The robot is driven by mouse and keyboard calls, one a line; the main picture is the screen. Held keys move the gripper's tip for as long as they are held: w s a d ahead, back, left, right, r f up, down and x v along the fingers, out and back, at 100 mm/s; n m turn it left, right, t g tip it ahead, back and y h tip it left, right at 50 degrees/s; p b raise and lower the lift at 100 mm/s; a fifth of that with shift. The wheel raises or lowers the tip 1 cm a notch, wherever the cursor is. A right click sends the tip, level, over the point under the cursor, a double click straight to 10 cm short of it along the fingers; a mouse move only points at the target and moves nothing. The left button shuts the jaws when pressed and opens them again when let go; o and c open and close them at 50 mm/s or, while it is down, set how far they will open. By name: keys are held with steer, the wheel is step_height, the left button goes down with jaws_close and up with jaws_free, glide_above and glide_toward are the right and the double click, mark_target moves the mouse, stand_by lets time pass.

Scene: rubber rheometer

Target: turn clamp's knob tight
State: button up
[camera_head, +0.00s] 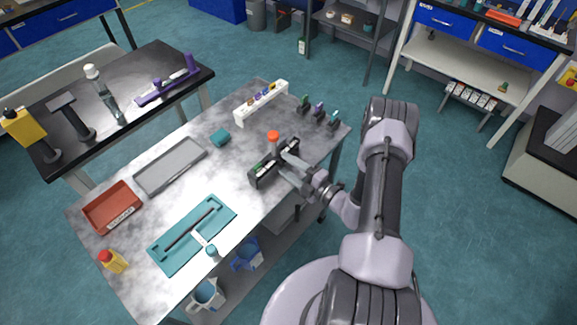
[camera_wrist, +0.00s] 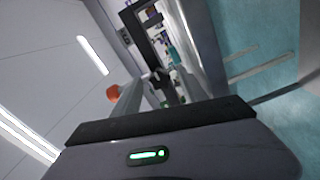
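A dark, box-like frame (camera_head: 262,174) stands near the right edge of the marbled table. An orange-red knob (camera_head: 273,135) on a pale stem rises at its back; I take this to be the clamp's knob. My gripper (camera_head: 284,165) reaches in from the right, close beside the frame and below the knob. Its fingers look spread, with nothing clearly between them. Whether they touch the frame is unclear. In the wrist view the orange knob (camera_wrist: 113,93) shows left of the fingers, and part of a dark frame (camera_wrist: 143,35) shows beyond them.
Several small dark items stand at the far right corner.

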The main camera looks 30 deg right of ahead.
steer(key=p+v, duration=0.2)
steer(key=v, duration=1.5)
steer(key=shift+s, duration=0.2)
steer(key=shift+r, duration=0.1)
